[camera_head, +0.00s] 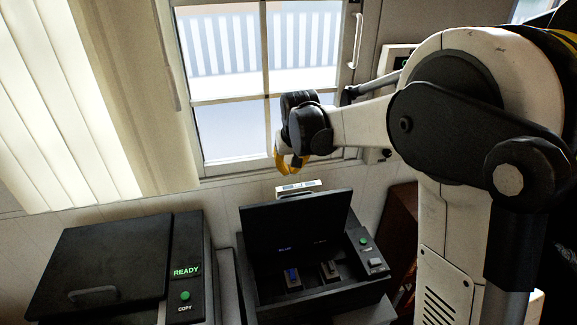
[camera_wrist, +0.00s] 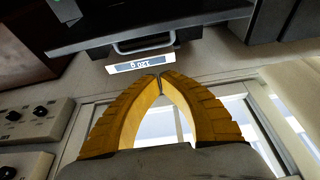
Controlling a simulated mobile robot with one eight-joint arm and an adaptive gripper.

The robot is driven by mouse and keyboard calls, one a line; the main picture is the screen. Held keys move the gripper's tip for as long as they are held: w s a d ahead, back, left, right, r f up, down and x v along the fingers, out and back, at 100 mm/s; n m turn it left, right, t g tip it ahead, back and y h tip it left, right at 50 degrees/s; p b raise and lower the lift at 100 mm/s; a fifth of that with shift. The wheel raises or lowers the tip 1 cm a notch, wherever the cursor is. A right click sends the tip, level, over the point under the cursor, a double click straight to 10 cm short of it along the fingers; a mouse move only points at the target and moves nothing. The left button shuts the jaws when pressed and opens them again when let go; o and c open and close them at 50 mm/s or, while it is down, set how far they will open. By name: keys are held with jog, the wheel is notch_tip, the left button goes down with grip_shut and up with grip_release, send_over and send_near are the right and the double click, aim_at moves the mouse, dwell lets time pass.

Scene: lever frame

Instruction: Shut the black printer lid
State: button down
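The black printer (camera_head: 325,300) stands in the lower middle of the head view. Its lid (camera_head: 295,222) is raised, close to upright, and the tray inside lies open to view. In the wrist view, the lid's dark edge (camera_wrist: 200,20) and handle (camera_wrist: 145,43) show at the top, beyond my fingertips. My gripper (camera_head: 288,170) has yellow fingers and hangs above and behind the lid's top edge, in front of the window. In the wrist view, the fingertips (camera_wrist: 160,77) meet with nothing between them. They look clear of the lid and handle.
A second black machine (camera_head: 100,265) with its lid down and a green READY display stands at the left. A window (camera_head: 265,80) and curtain (camera_head: 150,100) are behind. Knobbed panels (camera_wrist: 30,120) are at the wrist view's left.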

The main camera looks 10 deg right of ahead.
aim_at(289, 195)
jog(key=x, duration=0.7)
jog(key=shift+w+f, duration=0.2)
jog(key=shift+f, duration=0.05)
jog(key=s, duration=0.3)
jog(key=shift+s, duration=0.5)
jog(key=shift+f, duration=0.15)
jog(key=shift+s, duration=0.1)
